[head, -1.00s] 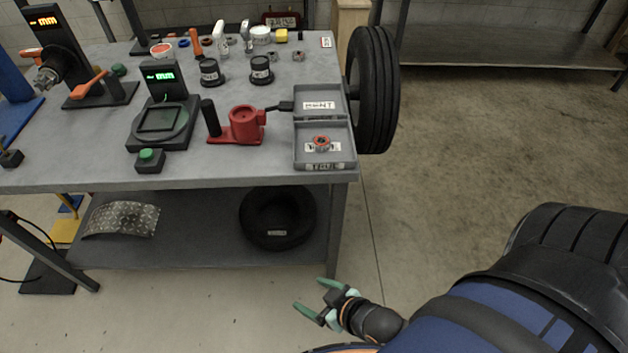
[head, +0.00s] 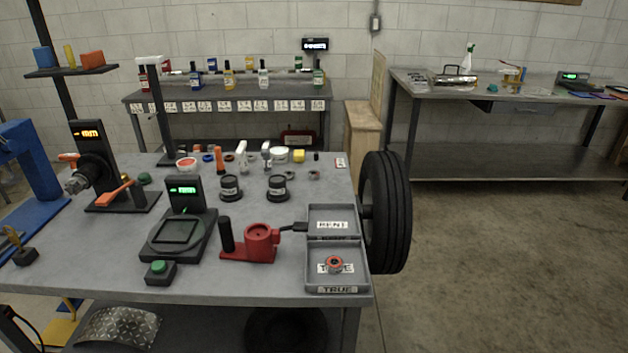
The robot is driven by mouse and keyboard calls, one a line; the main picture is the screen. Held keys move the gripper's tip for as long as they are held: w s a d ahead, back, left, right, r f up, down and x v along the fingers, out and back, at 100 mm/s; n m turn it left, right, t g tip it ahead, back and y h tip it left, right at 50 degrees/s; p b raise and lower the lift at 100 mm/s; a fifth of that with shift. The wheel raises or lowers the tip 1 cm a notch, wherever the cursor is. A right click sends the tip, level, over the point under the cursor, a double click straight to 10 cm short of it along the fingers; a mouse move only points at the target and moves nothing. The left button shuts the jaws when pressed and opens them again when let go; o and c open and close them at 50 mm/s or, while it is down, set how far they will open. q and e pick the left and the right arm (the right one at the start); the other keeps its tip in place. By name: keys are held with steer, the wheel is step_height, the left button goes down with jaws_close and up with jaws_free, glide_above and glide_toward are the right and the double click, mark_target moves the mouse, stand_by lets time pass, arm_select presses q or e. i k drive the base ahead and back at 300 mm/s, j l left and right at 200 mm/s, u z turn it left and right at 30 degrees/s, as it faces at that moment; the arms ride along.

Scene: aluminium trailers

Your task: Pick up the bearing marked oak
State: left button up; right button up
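A small ring-shaped part with an orange-red rim (head: 334,264), which looks like a bearing, lies in the front compartment of the grey two-part tray (head: 361,253), the one labelled TRUE. Two small grey ring-like parts stand further back on the workbench, a left one (head: 271,176) and a right one (head: 314,175). I cannot read the word oak on any of them; their markings are too small. Neither of my grippers is in view now.
A tyre (head: 386,212) stands at the bench's right edge. Open floor lies further right.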

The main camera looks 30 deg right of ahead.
mark_target(313, 175)
steer(key=z, duration=1.35)
steer(key=i+l+z, duration=0.15)
steer(key=z, duration=0.2)
steer(key=i+z, duration=0.3)
steer(key=i+l+z, duration=0.1)
steer(key=z, duration=0.25)
steer(key=i, duration=1.35)
steer(key=i+u, duration=0.25)
steer(key=i, duration=0.4)
steer(key=i+l+u, duration=0.25)
steer(key=i, duration=0.35)
steer(key=i+u, duration=0.35)
steer(key=i, duration=0.2)
steer(key=i+u, duration=0.35)
steer(key=i, duration=0.25)
steer(key=i+u, duration=0.3)
steer(key=i, duration=0.3)
steer(key=i+l+u, duration=0.1)
steer(key=i+u, duration=0.25)
steer(key=i, duration=0.3)
